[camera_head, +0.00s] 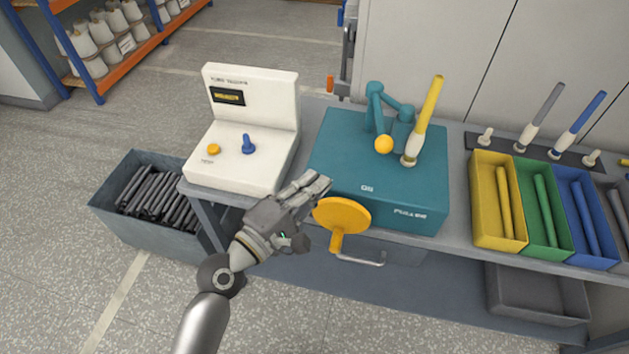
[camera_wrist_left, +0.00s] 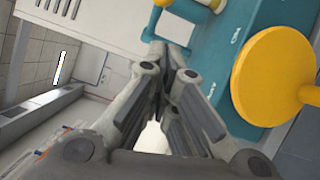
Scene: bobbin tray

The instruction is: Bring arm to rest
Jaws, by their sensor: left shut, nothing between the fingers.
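A teal machine (camera_head: 345,150) stands on the bench. It carries a jointed teal arm (camera_head: 374,105) with a yellow ball knob (camera_head: 383,144), next to an upright, tilted bobbin with yellow thread (camera_head: 424,112). A round yellow disc (camera_head: 342,213) stands at the machine's front; it also shows in the wrist view (camera_wrist_left: 270,75). My left gripper (camera_head: 320,183) is shut and empty, over the bench edge between the white tester box and the disc. Its closed fingers (camera_wrist_left: 172,62) show in the wrist view. It appears apart from the disc. My right gripper is out of view.
The white tester box (camera_head: 236,172) with a yellow button and blue lever stands left of the machine. Yellow (camera_head: 487,222), green and blue trays with bobbins stand right. A grey bin (camera_head: 128,225) of dark rods sits on the floor. The front floor is clear.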

